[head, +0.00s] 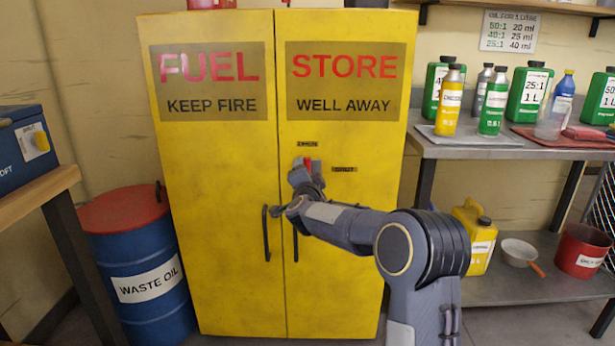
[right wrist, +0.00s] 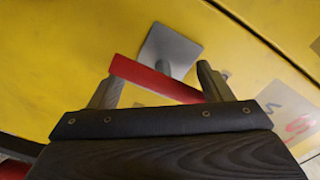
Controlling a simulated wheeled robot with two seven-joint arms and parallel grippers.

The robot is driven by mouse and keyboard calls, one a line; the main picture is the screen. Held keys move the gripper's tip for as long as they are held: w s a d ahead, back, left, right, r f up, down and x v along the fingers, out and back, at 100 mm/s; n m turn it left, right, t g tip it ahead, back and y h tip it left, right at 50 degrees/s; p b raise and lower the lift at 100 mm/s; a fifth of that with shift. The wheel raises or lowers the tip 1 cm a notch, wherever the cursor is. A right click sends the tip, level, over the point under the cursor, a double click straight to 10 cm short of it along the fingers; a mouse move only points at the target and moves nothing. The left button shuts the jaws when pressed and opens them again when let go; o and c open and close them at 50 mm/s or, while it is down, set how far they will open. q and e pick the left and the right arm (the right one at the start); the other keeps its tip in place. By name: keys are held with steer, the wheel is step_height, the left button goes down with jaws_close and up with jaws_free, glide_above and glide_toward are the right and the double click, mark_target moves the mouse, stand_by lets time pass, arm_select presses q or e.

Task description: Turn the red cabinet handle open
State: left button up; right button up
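The yellow fuel cabinet (head: 215,200) stands in the middle of the head view with both doors shut. Its red handle (head: 308,162) is on the right door near the centre seam, mostly hidden by my right gripper (head: 303,176). In the right wrist view the red handle (right wrist: 150,78) is a flat bar on a grey plate (right wrist: 172,48), slanting across the space between my fingertips (right wrist: 157,80). The fingers are wide apart, one near each end of the bar. I cannot tell whether they touch it. My left gripper is not in view.
Small labels (head: 344,169) sit by the handle, above and right of it. Black pulls (head: 266,233) flank the door seam. A blue waste oil drum (head: 140,270) stands left of the cabinet. A metal shelf bench (head: 500,150) with bottles stands close on the right.

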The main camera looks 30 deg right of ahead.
steer(key=p+v, duration=0.1)
steer(key=v, duration=0.6)
steer(key=shift+s+a, duration=0.25)
steer(key=shift+s, duration=0.1)
